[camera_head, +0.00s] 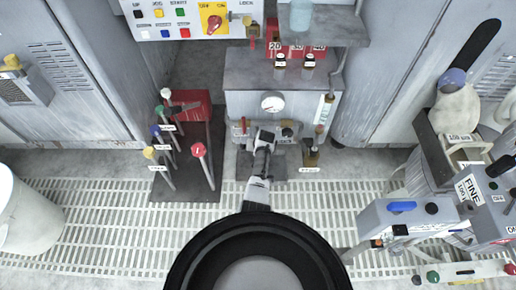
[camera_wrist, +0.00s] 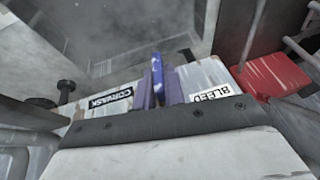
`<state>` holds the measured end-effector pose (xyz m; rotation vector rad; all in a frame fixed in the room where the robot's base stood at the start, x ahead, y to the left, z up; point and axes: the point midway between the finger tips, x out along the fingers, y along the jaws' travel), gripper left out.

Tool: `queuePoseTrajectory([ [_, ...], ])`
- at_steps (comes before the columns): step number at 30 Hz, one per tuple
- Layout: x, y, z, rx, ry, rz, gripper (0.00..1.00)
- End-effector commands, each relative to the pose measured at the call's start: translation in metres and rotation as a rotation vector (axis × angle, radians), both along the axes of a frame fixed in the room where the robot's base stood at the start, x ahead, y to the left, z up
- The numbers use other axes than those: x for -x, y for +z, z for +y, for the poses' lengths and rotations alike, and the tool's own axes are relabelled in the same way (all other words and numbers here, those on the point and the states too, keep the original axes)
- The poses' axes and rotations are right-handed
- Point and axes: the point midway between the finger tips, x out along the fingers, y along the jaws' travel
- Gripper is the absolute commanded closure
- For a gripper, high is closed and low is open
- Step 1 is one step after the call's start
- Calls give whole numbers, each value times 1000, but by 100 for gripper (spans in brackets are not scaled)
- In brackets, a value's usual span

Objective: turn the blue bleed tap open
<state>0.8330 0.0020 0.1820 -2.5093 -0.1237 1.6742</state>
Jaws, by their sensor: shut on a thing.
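The blue bleed tap shows as an upright blue handle (camera_wrist: 157,70) in the middle of the wrist view. My gripper (camera_wrist: 159,92) is shut on it, with one finger on each side of the handle. A white label reading BLEED (camera_wrist: 210,95) is just right of the fingers. In the head view my gripper (camera_head: 264,135) reaches the low fittings in front of the grey cabinet (camera_head: 262,83). There the tap is hidden behind my gripper, and I cannot tell how far it is turned.
A label reading CORVASK (camera_wrist: 110,104) is left of the fingers. A round gauge (camera_head: 272,102) is on the cabinet above my gripper. A stand of coloured levers (camera_head: 182,183) is to the left, and a grey box with a blue handle (camera_head: 408,217) to the right. Grated floor (camera_head: 110,235) lies between.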

Motion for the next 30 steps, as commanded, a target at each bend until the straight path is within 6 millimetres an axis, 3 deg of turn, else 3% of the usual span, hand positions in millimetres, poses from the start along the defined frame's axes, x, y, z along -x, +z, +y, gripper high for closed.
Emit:
queuePoseTrajectory([
  [10, 1, -1, 3, 143, 3, 3, 100],
  [25, 1, -1, 2, 164, 1, 5, 100],
  [26, 1, -1, 2, 164, 1, 5, 86],
  [30, 1, -1, 2, 164, 1, 4, 68],
])
